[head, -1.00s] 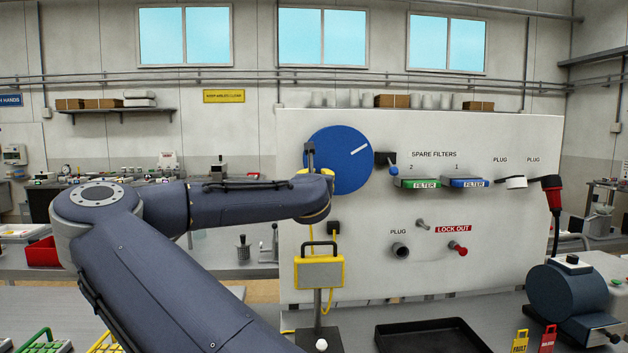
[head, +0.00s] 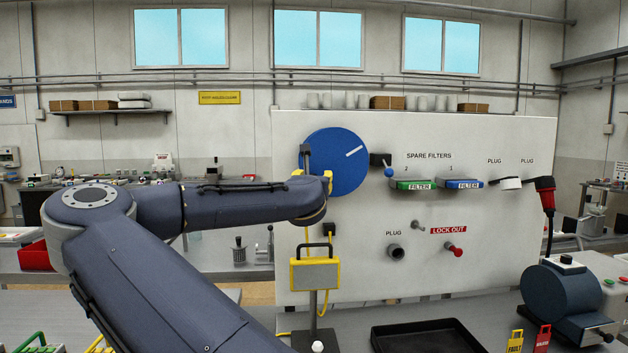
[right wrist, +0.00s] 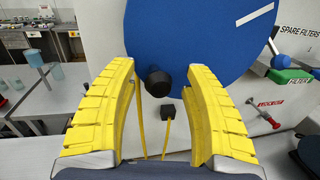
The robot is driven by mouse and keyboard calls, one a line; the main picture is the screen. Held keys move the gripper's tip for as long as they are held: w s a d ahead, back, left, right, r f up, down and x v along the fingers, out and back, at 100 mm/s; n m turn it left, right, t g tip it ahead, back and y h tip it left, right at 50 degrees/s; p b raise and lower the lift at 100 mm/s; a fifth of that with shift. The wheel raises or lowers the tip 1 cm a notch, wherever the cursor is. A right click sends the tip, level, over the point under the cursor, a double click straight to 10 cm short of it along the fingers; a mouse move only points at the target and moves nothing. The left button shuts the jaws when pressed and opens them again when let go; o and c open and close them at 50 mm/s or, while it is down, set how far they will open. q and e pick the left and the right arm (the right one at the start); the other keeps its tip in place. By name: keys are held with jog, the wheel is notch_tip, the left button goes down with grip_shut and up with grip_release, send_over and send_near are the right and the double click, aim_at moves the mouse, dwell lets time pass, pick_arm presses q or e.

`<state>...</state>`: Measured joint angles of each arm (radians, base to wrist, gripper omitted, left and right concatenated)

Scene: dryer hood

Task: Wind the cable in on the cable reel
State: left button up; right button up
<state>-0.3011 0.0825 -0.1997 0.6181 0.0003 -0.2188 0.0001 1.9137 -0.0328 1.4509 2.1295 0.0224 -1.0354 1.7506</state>
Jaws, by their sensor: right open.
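The cable reel is a large blue disc (head: 340,162) with a white stripe at its upper right, on the left part of the white panel. My right gripper (head: 313,174) is at the reel's lower left edge, partly hidden by its own wrist. In the right wrist view its yellow fingers (right wrist: 158,78) are spread apart. A black knob (right wrist: 158,82) on the disc's lower edge shows between the fingertips, with visible gaps on both sides. Yellow cable (right wrist: 139,115) hangs below, beside a small black block (right wrist: 168,110). My left gripper is not seen.
A yellow case-like unit (head: 315,273) on a stand is below the reel. Right of the reel are a black box with blue knob (head: 388,171), filters (head: 413,185) and a lockout lever (head: 454,250). A black tray (head: 425,337) lies in front.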

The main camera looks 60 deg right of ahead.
jog(key=v, duration=1.2)
